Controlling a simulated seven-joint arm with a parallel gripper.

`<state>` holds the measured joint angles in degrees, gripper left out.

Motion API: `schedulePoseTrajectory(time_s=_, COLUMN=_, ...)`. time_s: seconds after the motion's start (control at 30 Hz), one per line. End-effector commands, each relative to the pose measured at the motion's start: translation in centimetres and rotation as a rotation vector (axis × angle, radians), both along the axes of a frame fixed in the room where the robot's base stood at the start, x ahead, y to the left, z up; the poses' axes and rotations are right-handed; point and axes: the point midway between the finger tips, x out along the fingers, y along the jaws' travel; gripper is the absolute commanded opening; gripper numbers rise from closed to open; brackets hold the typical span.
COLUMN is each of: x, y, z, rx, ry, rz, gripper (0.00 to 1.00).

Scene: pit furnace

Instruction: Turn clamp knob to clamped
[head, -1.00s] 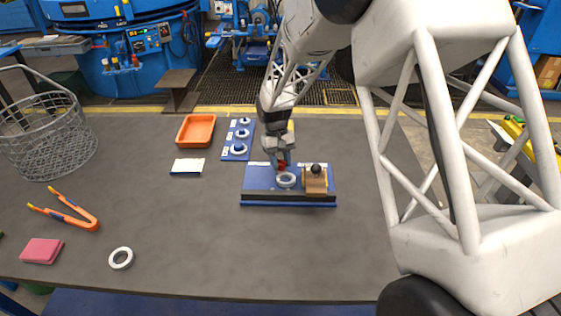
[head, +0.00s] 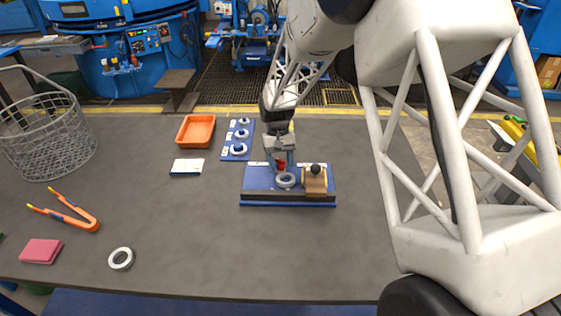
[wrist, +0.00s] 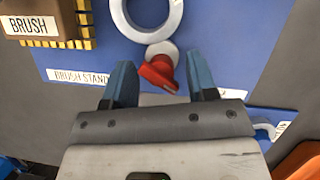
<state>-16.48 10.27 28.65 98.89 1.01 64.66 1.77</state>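The red clamp knob (wrist: 158,73) sits on a round silver base on the blue fixture plate (wrist: 215,50), beside a pale ring (wrist: 120,15). In the head view, the red knob (head: 281,165) is partly hidden behind my gripper. My gripper (wrist: 160,78) is open, with its two blue fingers on either side of the knob and a gap visible at each side. In the head view, my gripper (head: 280,162) points down over the plate, just behind the ring (head: 285,180). I cannot tell how deep the fingertips reach around the knob.
A tan brush block (head: 314,180) with a black ball stands right of the ring. A blue rack of rings (head: 228,152), an orange tray (head: 208,118) and a white card (head: 188,166) lie to the left.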

Motion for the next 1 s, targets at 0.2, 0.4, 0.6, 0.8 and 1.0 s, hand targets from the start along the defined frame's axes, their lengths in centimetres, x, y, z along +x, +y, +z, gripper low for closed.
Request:
schedulePoseTrajectory(time_s=0.2, x=0.1, y=0.0, z=0.1, rx=0.000, ry=0.000, rz=0.000, gripper=0.52)
schedulePoseTrajectory(time_s=0.4, x=0.5, y=0.1, z=1.3, rx=0.000, ry=-0.001, rz=0.000, gripper=0.52)
schedulePoseTrajectory(time_s=0.6, x=1.5, y=0.4, z=3.5, rx=0.001, ry=-0.003, rz=0.000, gripper=0.52)
schedulePoseTrajectory(time_s=0.8, x=2.3, y=0.6, z=5.7, rx=0.000, ry=-0.002, rz=0.000, gripper=0.52)
schedulePoseTrajectory(time_s=1.0, x=2.9, y=0.7, z=7.1, rx=0.000, ry=-0.001, rz=0.000, gripper=0.52)
